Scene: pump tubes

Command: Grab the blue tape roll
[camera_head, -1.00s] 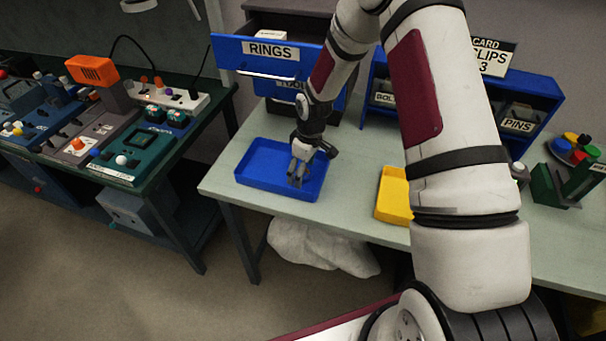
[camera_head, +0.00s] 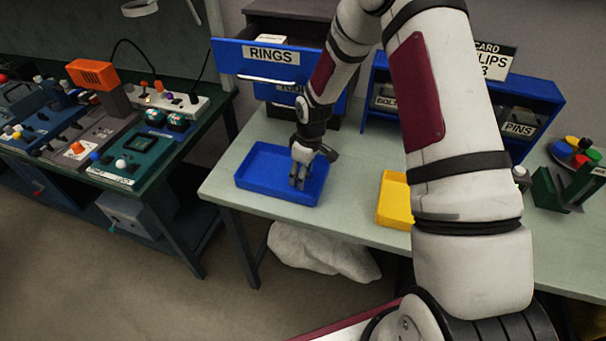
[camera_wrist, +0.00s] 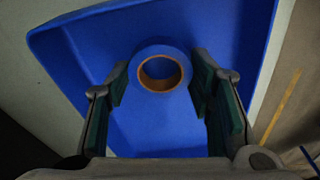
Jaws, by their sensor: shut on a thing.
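The blue tape roll (camera_wrist: 160,47) has a brown inner core and shows in the wrist view, over the blue tray. My gripper (camera_wrist: 158,82) has one finger on each side of the roll and is shut on it. In the head view my gripper (camera_head: 300,172) points down into the right part of the blue tray (camera_head: 262,190), on the pale table. The roll cannot be made out in the head view. Whether it touches the tray floor is unclear.
The open blue RINGS drawer (camera_head: 240,60) juts out behind the tray. A yellow tray (camera_head: 391,203) stands to the right, partly behind my arm. A blue shelf (camera_head: 540,92) with a PINS label is at the back right. Bare tabletop lies between the two trays.

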